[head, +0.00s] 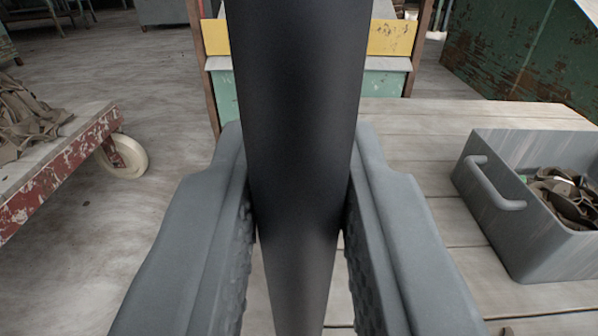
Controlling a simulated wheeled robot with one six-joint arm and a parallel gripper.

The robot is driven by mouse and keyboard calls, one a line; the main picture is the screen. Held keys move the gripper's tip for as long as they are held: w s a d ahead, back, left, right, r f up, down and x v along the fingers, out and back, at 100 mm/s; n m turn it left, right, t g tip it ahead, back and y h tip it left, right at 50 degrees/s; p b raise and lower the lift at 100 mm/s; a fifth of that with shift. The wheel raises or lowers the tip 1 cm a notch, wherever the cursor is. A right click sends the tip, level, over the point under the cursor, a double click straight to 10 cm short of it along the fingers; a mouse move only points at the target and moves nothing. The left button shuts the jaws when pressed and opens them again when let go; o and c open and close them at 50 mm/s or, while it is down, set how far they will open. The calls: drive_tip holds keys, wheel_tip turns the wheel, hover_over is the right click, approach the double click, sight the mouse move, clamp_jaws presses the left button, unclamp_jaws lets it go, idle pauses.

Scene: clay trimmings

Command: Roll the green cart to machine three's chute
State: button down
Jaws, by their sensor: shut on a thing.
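My gripper (298,215) is shut on a thick black bar (297,90), with one grey finger pressed to each side of it. The bar runs from the top of the view down between the fingers and hides what is behind it. A pale grey plank deck (430,165) spreads out below and to the right. I cannot tell whether the bar and deck belong to the green cart. A stand with brown posts, a yellow panel (391,37) and a pale green panel (384,86) is beyond the deck. I see no number marking a machine or chute.
A grey bin (545,240) with a handle, holding brown scraps, sits on the deck at right. A worn red-edged cart (60,160) with a cream wheel and a brown heap stands at left. A dark green metal body (520,50) is at upper right. Grey floor is clear at centre left.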

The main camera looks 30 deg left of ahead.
drive_tip(key=s+a, duration=0.4)
drive_tip(key=a, duration=0.3)
idle(0.6)
drive_tip(key=shift+s+a, duration=0.1)
drive_tip(key=shift+s, duration=0.05)
drive_tip(key=s+a, duration=0.4)
drive_tip(key=a, duration=0.2)
drive_tip(key=shift+a, duration=0.3)
idle(0.4)
drive_tip(key=shift+s+a, duration=0.1)
drive_tip(key=shift+s, duration=0.05)
drive_tip(key=s+a, duration=0.4)
drive_tip(key=a, duration=0.2)
drive_tip(key=shift+a, duration=0.3)
idle(0.4)
drive_tip(key=shift+a, duration=0.1)
drive_tip(key=s+a, duration=0.4)
drive_tip(key=a, duration=0.2)
drive_tip(key=shift+a, duration=0.3)
idle(0.4)
drive_tip(key=shift+s+a, duration=0.1)
drive_tip(key=shift+s, duration=0.05)
